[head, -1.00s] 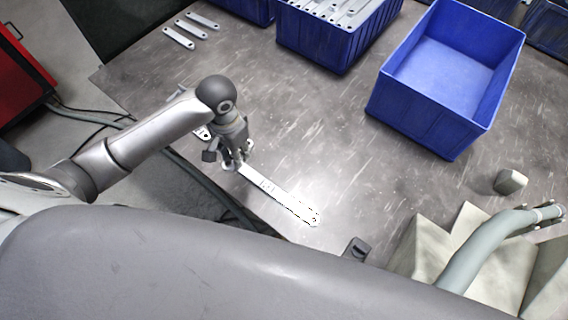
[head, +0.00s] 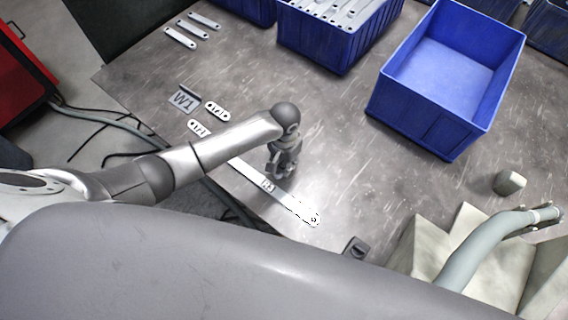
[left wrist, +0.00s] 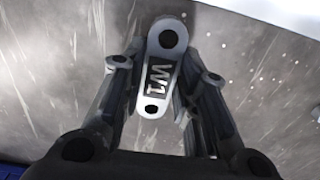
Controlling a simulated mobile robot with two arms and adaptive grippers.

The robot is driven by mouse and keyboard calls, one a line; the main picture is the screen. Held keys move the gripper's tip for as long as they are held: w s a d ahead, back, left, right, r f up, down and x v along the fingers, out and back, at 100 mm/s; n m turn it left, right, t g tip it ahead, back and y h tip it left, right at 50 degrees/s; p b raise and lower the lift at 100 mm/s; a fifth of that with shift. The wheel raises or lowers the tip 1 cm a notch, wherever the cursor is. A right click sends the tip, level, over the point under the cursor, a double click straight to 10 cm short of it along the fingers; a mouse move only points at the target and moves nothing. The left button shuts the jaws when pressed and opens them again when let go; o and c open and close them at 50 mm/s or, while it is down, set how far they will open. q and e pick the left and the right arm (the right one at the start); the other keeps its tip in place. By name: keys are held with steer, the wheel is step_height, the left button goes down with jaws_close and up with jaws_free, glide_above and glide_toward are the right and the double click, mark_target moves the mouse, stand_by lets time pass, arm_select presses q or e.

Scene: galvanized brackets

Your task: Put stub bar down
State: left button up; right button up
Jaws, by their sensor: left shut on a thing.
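My left gripper (head: 283,170) is shut on a stub bar. In the left wrist view the stub bar (left wrist: 160,68) is a short, pale, round-ended plate with a hole at each end and a dark W1 label, between the fingertips (left wrist: 160,85). In the head view the gripper hides most of it, and I cannot tell whether it touches the table. A long pale bar (head: 246,178) lies on the table just left of and below the gripper. Two similar short bars (head: 217,111) (head: 198,128) lie near a grey W1 marker (head: 184,98). My right gripper is not in view.
An empty blue bin (head: 412,118) stands at the right. Another blue bin (head: 318,48) holds many pale bars. Several bars (head: 180,38) lie at the far left. The middle table (head: 335,125) is clear.

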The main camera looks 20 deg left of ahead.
mark_target(284, 165)
arm_select(q)
steer(key=shift+f, duration=0.85)
steer(key=shift+f, duration=0.15)
steer(key=o, duration=1.1)
step_height(284, 165, up, 12)
steer(key=shift+r, duration=0.15)
